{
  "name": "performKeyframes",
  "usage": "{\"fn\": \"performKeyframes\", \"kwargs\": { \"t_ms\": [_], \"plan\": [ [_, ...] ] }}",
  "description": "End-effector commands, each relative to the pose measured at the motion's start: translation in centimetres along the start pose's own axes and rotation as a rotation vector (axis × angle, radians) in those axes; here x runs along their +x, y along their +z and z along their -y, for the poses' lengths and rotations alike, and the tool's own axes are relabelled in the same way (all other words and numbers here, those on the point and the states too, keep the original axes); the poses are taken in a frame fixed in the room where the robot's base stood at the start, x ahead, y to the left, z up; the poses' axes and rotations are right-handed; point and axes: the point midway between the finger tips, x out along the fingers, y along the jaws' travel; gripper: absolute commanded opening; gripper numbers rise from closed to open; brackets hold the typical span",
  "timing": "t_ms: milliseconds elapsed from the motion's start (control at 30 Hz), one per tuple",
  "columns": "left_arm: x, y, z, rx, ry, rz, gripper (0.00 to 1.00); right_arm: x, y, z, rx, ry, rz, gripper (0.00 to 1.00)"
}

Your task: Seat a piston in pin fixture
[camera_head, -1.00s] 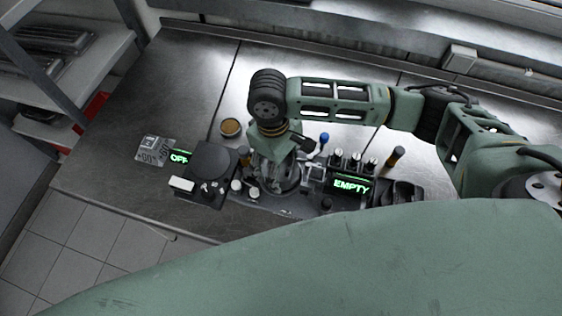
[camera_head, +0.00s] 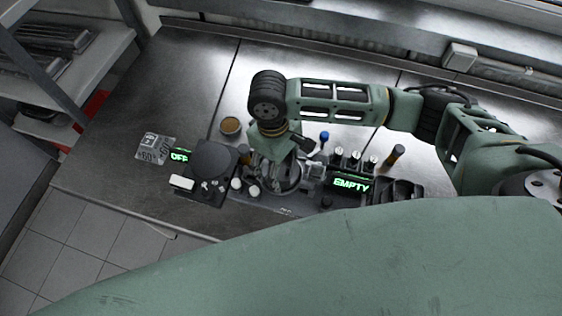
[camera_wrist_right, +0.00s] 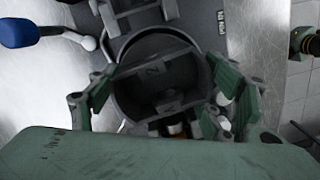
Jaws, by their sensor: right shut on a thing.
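My right gripper (camera_head: 276,172) points down over the bench fixture. In the right wrist view its two green fingers (camera_wrist_right: 166,86) are shut on opposite sides of a dark, round, hollow piston (camera_wrist_right: 150,88) with a mark like a "2" inside. The piston shows partly in the head view (camera_head: 292,180). A grey frame, seemingly the pin fixture (camera_wrist_right: 135,14), adjoins the piston's far side in the wrist view; it also shows in the head view (camera_head: 312,174). Whether the piston is fully seated in it I cannot tell. My left gripper is out of view.
A display reading "EMPTY" (camera_head: 352,185) stands right of the fixture, near several small upright cylinders. A blue-knobbed lever (camera_head: 324,136) stands behind. A dark round-topped device (camera_head: 212,160) with an "OFF" display (camera_head: 180,155) is left. The far left bench is clear.

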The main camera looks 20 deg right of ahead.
Motion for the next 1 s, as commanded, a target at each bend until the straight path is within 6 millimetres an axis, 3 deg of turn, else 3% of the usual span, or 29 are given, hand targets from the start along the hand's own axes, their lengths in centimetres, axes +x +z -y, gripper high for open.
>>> {"fn": "performKeyframes", "kwargs": {
  "t_ms": [933, 967, 1000],
  "plan": [
    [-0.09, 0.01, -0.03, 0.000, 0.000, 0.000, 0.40, 0.66, -0.10, 0.01, -0.001, 0.000, -0.001, 0.32],
    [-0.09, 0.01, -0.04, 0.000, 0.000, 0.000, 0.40, 0.66, -0.10, 0.01, -0.001, 0.000, -0.001, 0.74],
    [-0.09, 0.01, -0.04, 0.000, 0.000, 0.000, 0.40, 0.66, -0.10, 0.01, -0.001, 0.000, -0.001, 0.77]
  ]
}}
